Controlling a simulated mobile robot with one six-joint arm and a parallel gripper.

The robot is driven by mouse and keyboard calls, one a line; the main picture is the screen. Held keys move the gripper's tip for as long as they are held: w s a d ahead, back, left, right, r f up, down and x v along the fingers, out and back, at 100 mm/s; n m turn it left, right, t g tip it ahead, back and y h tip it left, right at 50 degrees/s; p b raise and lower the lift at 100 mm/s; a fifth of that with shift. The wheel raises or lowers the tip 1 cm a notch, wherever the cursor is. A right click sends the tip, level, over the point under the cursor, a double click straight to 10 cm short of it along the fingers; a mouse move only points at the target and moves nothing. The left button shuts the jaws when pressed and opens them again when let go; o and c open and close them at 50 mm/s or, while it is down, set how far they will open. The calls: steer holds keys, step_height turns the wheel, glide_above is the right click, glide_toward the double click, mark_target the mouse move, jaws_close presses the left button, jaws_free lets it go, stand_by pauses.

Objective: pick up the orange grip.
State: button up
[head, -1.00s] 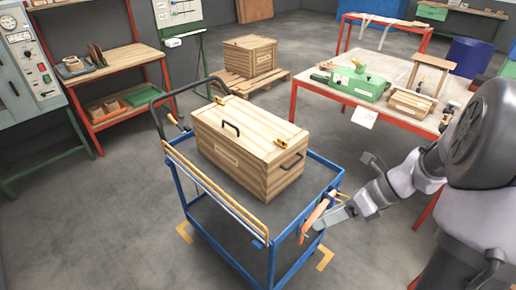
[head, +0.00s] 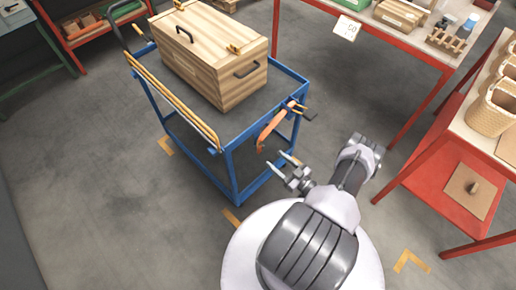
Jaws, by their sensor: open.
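The orange grip (head: 271,127) is a long, slightly curved piece at the right end of the blue cart (head: 236,160). It hangs at a slant, with dark parts at its upper end by the cart's corner rail. My gripper (head: 275,157) is open and empty, just below the grip's lower end in the head view. Its two pale fingers point up and left towards the cart. A small gap shows between the fingers and the grip; the depth between them is hard to tell.
A wooden chest (head: 210,52) with black handles stands on the cart. A red-framed worktable (head: 395,45) stands behind at right, and a red shelf rack (head: 450,185) with baskets stands further right. Grey floor (head: 80,200) is clear at left.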

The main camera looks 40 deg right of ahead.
mark_target(260, 146)
steer(key=w+b, duration=0.1)
steer(key=w, duration=0.7)
steer(key=shift+w+a, duration=0.15)
steer(key=shift+w, duration=0.1)
steer(key=shift+s, duration=0.1)
jaws_close()
